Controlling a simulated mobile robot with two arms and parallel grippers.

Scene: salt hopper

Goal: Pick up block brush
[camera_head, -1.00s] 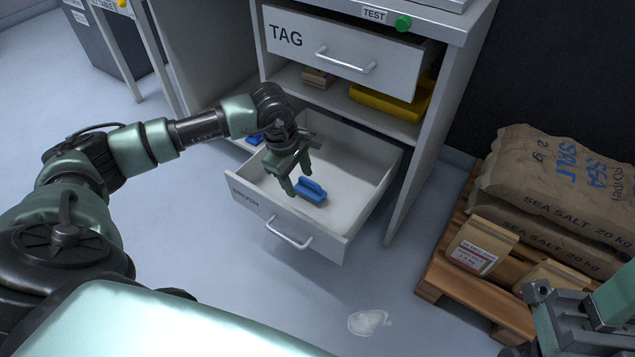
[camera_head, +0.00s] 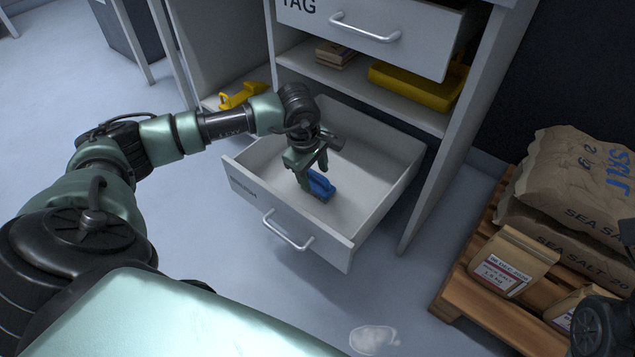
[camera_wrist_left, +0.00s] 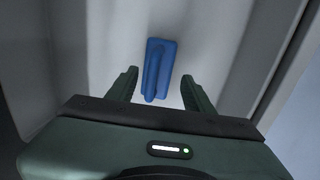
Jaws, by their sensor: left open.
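The blue block brush (camera_head: 320,186) lies on the floor of the open lower drawer (camera_head: 376,212), whose front is labelled as the brush drawer. In the left wrist view the brush (camera_wrist_left: 158,68) has a raised ridge along it, and its near end lies between the fingers, slightly beyond the tips. My left gripper (camera_head: 312,176) points down into the drawer just above the brush. In the left wrist view its fingers (camera_wrist_left: 160,82) are open and apart, one on each side of the brush's near end. Part of the brush is hidden behind a finger in the head view.
Above the drawer is a shelf with a yellow case (camera_head: 418,86) and small brown blocks (camera_head: 335,54), and a partly open upper drawer (camera_head: 390,36). A yellow tool (camera_head: 243,95) lies at left. Salt sacks (camera_head: 575,185) and bags stand on a pallet (camera_head: 480,300) at right. White powder (camera_head: 373,340) lies on the floor.

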